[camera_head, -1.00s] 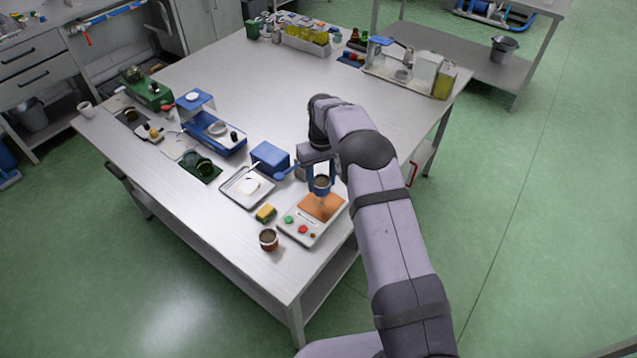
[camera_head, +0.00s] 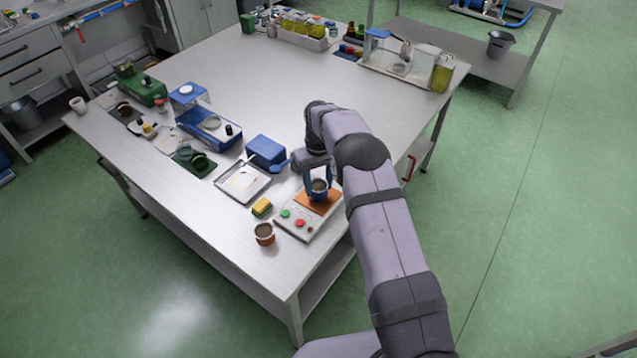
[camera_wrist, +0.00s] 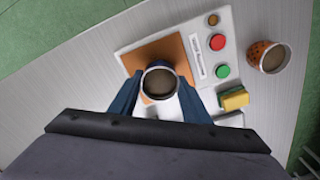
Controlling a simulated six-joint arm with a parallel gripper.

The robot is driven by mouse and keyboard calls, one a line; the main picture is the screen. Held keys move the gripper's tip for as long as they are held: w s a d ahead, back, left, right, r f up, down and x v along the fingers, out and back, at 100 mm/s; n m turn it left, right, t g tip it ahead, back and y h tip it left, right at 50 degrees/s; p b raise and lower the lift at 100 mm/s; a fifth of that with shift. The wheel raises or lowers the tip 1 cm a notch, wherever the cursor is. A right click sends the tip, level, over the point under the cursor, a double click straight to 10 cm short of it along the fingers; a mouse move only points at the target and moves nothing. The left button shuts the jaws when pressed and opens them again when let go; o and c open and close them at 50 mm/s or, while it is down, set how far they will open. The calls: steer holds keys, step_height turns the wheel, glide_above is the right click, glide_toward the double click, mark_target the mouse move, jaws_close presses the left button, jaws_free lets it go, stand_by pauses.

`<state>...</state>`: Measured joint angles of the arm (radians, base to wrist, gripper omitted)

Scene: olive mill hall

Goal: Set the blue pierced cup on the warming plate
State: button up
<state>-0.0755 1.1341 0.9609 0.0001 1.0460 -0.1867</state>
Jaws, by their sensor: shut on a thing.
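The blue cup (camera_head: 319,188) is held upright in my gripper (camera_head: 318,180), whose fingers are shut on its sides. It is over the orange-brown pad of the warming plate (camera_head: 314,206), very low; I cannot tell if its base touches the pad. In the wrist view the cup (camera_wrist: 159,83) sits between the two blue fingers (camera_wrist: 158,95), with a brownish inside, and hides part of the orange pad (camera_wrist: 140,60). The plate's light panel carries green and red buttons. Any piercing on the held cup is not clear.
An orange-brown cup with dark spots (camera_head: 264,234) and a yellow-green sponge (camera_head: 261,207) stand left of the plate. A metal tray (camera_head: 243,181) and a blue box (camera_head: 265,151) are behind. The table's front left is clear.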

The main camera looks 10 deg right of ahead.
steer(key=shift+f, duration=0.35)
stand_by(0.4)
steer(key=o, duration=1.2)
steer(key=shift+o, duration=0.2)
steer(key=shift+r, duration=0.1)
step_height(320, 180, up, 7)
steer(key=p, duration=0.4)
